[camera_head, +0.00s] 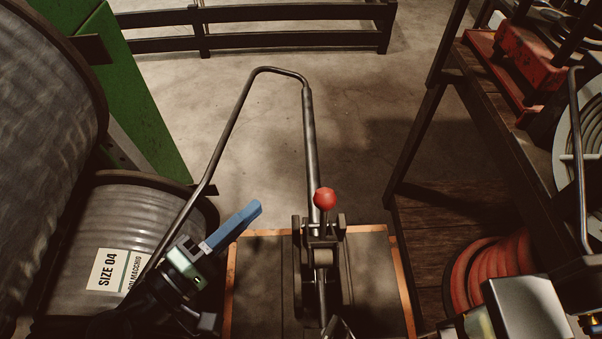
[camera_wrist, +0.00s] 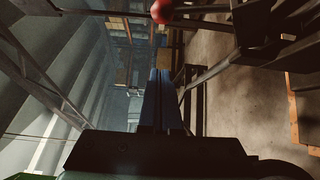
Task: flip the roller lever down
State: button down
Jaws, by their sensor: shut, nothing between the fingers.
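The roller lever with its red ball knob (camera_head: 324,198) stands up from a dark metal roller assembly (camera_head: 322,257) at the lower middle of the head view. Its short stem points up, and the red knob (camera_wrist: 161,11) also shows at the top edge of the wrist view. My gripper (camera_head: 257,206) is to the left of the knob, apart from it, with its blue fingers pointing up and right. The fingers (camera_wrist: 164,72) are together and empty in the wrist view. The lower part of the roller assembly is partly hidden at the bottom edge.
A tall bent metal handle (camera_head: 309,130) rises behind the lever, its left leg running down behind my gripper. A large grey hose reel (camera_head: 75,235) stands at left. A shelf (camera_head: 425,240) with a red hose coil (camera_head: 487,268) stands at right. Open floor lies beyond.

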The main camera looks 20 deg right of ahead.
aim_at(324, 230)
jog(key=shift+s, duration=0.15)
jog(key=shift+r, duration=0.1)
jog(key=p+x, duration=0.1)
jog(key=x, duration=0.9)
jog(key=s+p, duration=0.1)
jog(key=s, duration=0.3)
jog(key=shift+d+p, duration=0.35)
jog(key=shift+d, duration=0.05)
